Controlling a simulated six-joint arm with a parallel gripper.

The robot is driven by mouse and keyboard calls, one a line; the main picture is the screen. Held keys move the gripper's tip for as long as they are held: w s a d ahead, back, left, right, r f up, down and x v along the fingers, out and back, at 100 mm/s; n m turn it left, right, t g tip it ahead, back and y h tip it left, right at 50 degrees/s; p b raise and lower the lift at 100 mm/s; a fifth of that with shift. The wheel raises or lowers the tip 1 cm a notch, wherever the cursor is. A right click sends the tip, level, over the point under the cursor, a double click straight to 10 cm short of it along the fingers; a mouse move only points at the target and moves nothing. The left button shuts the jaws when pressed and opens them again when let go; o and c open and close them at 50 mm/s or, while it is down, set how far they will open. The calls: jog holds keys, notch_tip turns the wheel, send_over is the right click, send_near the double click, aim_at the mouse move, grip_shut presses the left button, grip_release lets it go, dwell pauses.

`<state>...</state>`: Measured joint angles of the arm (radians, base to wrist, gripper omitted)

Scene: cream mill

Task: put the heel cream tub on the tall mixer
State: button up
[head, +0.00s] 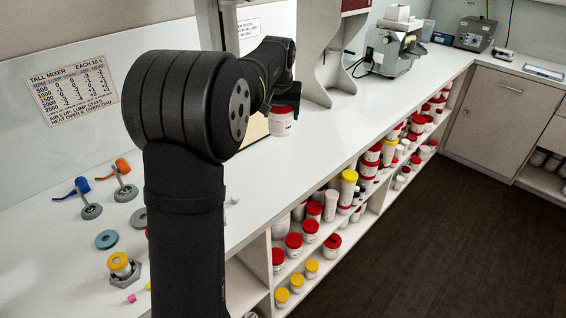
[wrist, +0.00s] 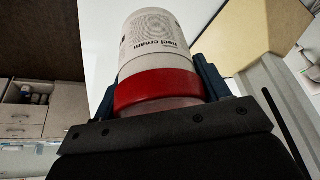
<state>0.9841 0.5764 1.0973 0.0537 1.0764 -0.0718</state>
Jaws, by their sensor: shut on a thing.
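The heel cream tub (head: 281,126) is white with a red lid. In the wrist view the tub (wrist: 152,45) shows its printed label, which reads "heel cream" upside down. My gripper (wrist: 158,88) is shut on it, with a dark finger on each side of the red lid. In the head view my gripper (head: 287,98) holds the tub from above, over or at the white bench; I cannot tell if its base touches anything. A tall white machine (head: 318,60) stands behind it, partly hidden by my arm. I cannot tell whether it is the tall mixer.
A sign headed "TALL MIXER" (head: 72,88) is on the wall. Another machine (head: 388,48) stands further back. Shelves below the bench hold several red- and yellow-lidded tubs.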

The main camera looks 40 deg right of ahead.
jog(key=s+d+f, duration=0.3)
jog(key=s+f, duration=0.1)
jog(key=f, duration=0.1)
jog(key=shift+m, duration=0.4)
jog(key=shift+w+a+f, duration=0.35)
jog(key=shift+w+f, duration=1.5)
jog(key=shift+w, duration=0.1)
jog(key=shift+w+a+f, duration=0.35)
jog(key=shift+w+f, duration=1.45)
jog(key=shift+w, duration=0.15)
jog(key=shift+w+a+f, duration=0.35)
jog(key=shift+w+f, duration=1.5)
jog(key=shift+w, duration=0.1)
jog(key=shift+f, duration=0.15)
jog(key=o, duration=1.1)
